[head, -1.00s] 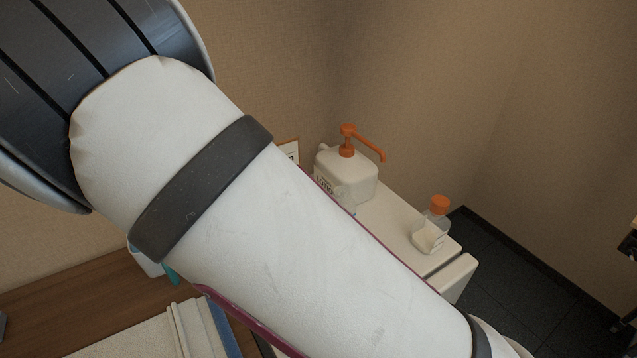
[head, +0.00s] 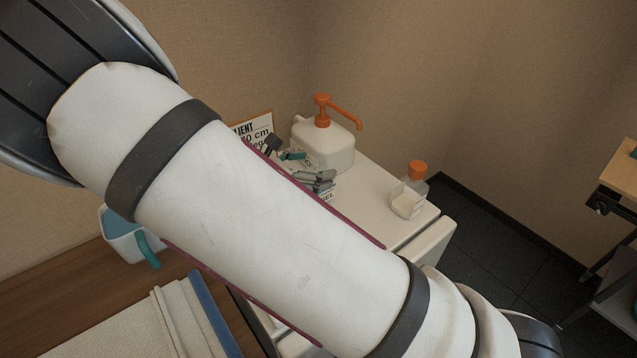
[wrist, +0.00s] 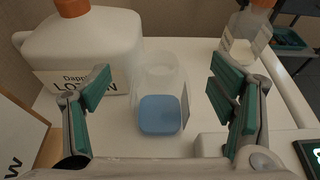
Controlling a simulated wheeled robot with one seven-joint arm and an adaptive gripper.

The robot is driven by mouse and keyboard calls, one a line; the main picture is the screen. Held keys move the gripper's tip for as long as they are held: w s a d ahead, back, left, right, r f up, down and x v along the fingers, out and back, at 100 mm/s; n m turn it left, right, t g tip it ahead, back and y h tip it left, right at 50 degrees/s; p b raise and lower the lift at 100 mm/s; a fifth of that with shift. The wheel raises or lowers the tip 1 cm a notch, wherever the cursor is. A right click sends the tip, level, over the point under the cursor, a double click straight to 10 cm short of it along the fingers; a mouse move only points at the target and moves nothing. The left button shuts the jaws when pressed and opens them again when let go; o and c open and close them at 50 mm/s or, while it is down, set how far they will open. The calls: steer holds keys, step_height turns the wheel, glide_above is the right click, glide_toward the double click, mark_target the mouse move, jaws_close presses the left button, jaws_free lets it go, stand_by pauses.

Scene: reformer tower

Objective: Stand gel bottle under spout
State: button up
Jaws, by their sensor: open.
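The gel bottle (wrist: 160,113) is clear, with blue in its lower part and a white label edge on its right side. It stands on the white top between my fingers, with gaps on both sides. The orange spout (head: 346,117) sticks out rightward from the pump on the white lotion jug (head: 325,147). The wrist view shows the jug (wrist: 85,45) at left, its spout tip out of view.
A clear bottle with an orange cap (head: 408,193) stands right of the gel bottle. A sign (head: 256,130) stands left of the jug. A teal-handled container (head: 123,238) and stacked towels (head: 185,310) are on the wooden surface. A wall rises behind.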

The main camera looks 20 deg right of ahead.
steer(key=shift+x, duration=1.1)
steer(key=shift+f, duration=0.1)
jaws_close()
